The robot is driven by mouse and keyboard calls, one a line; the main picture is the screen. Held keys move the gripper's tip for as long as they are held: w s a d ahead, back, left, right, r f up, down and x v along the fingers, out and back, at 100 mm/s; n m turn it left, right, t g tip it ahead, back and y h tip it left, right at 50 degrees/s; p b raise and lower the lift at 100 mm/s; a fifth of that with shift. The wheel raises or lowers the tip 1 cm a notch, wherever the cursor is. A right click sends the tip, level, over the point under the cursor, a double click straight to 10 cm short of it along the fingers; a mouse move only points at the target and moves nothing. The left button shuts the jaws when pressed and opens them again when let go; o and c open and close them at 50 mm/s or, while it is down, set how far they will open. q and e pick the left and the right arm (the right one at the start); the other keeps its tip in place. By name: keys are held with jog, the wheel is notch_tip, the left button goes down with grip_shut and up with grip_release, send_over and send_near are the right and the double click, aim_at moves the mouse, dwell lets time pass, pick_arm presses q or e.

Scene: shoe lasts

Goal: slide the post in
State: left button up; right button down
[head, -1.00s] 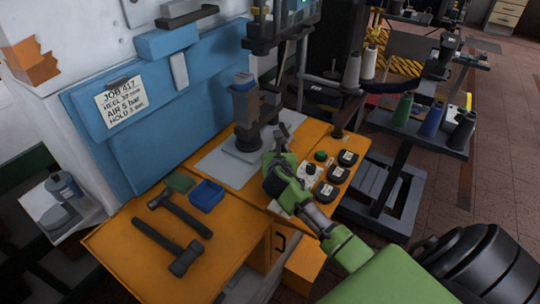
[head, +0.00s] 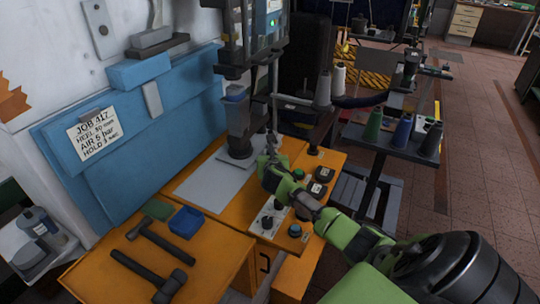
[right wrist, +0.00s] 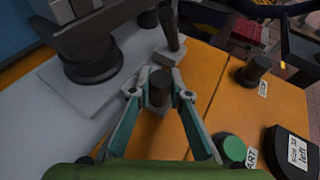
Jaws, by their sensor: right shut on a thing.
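My right gripper (right wrist: 159,95) has its two teal fingers on either side of a short dark post (right wrist: 159,88) and is shut on it. The post stands roughly upright between the fingertips, over the orange worktop by the grey plate. In the head view my right gripper (head: 271,146) is just right of the press column (head: 238,115). The column's round dark foot (right wrist: 92,65) is left of the held post in the right wrist view. The post's lower end is partly hidden by the fingers. My left gripper is not in view.
A dark upright handle (right wrist: 170,28) and a small grey block (right wrist: 167,53) are just beyond the post. A green knob (right wrist: 234,150) and black labelled pads (right wrist: 290,152) are near. Hammers (head: 150,270) lie front left.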

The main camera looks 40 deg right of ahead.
jog(key=c, duration=2.1)
grip_release()
jog(key=shift+d+r, duration=0.25)
jog(key=shift+o, duration=1.1)
jog(key=shift+f, duration=0.1)
jog(key=shift+w+d+f, duration=0.1)
jog(key=shift+f, duration=0.1)
jog(key=shift+r, duration=0.1)
jog(key=v, duration=1.2)
